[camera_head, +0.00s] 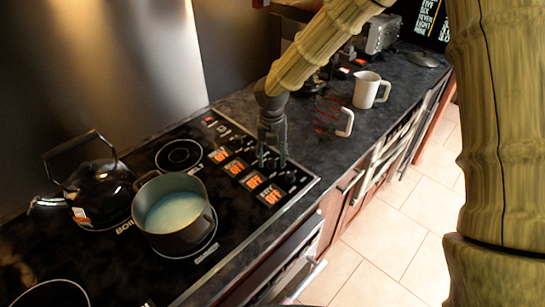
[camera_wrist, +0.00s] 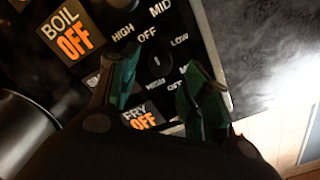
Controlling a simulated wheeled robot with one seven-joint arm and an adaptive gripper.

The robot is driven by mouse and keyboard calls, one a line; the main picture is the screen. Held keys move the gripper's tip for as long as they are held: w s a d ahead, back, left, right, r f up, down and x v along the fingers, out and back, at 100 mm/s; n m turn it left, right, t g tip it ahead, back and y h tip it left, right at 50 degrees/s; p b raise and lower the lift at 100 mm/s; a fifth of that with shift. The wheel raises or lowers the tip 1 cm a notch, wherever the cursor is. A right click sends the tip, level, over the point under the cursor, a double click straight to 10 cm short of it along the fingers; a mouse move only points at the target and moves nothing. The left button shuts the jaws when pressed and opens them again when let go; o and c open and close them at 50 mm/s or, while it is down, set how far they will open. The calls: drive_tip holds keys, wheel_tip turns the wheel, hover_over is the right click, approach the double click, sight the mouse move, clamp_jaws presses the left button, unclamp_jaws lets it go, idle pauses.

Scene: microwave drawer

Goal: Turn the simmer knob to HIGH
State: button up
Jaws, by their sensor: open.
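The black cooktop (camera_head: 150,262) carries a strip of knobs and orange OFF displays along its right side. In the wrist view a dark round knob (camera_wrist: 157,62) with a white mark sits between my open fingertips, with HIGH, OFF, LOW and MID printed around it. My gripper (camera_wrist: 160,78) is open, one finger on each side of that knob; contact cannot be told. A label beginning with S is partly hidden behind the left finger. In the head view my gripper (camera_head: 272,160) points down over the knob strip and hides part of it.
A pot (camera_head: 172,228) with pale liquid and a black kettle (camera_head: 98,190) stand on the burners to the left. A white mug (camera_head: 368,90) and a glass measuring cup (camera_head: 333,117) stand on the dark counter behind my gripper.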

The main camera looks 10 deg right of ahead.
drive_tip(key=shift+w+f, duration=1)
drive_tip(key=shift+f, duration=0.25)
drive_tip(key=shift+s+d, duration=0.1)
drive_tip(key=shift+s, duration=0.2)
drive_tip(key=shift+s+r, duration=0.5)
drive_tip(key=shift+s, duration=0.3)
drive_tip(key=shift+s+r, duration=0.15)
drive_tip(key=shift+c, duration=1.3)
drive_tip(key=shift+w+f, duration=0.55)
drive_tip(key=shift+w, duration=0.2)
drive_tip(key=c, duration=0.7)
drive_tip(key=shift+r, duration=0.15)
drive_tip(key=shift+c, duration=0.4)
